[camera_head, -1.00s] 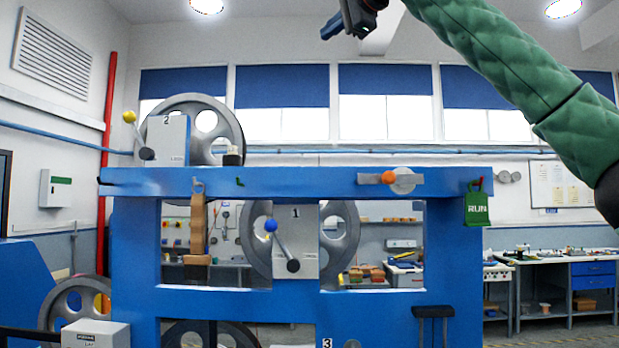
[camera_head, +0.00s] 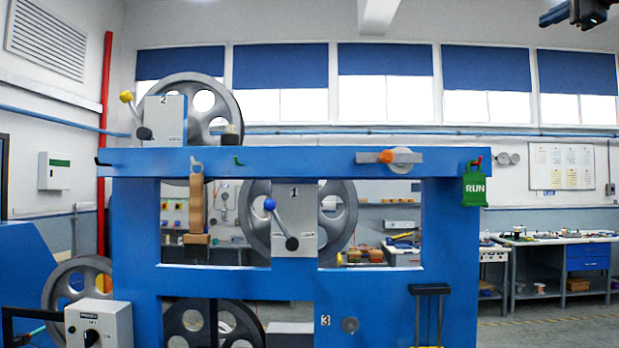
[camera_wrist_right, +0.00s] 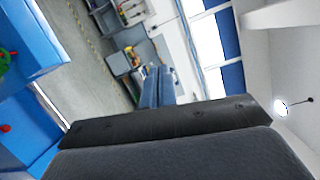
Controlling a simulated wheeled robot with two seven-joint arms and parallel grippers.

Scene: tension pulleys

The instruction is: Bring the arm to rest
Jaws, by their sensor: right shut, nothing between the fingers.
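My right gripper (camera_head: 553,16) shows at the top right corner of the head view, high in the air and touching nothing. In the right wrist view its two blue fingers (camera_wrist_right: 158,88) lie close together, shut and empty. The rest of the right arm is outside the head view. My left gripper is in neither view.
A blue pulley frame (camera_head: 300,160) fills the middle, with several grey wheels, levers numbered 1 and 2 and a green RUN tag (camera_head: 474,187). A grey control box (camera_head: 98,323) is at lower left. A workbench (camera_head: 565,240) stands at right. The upper space is free.

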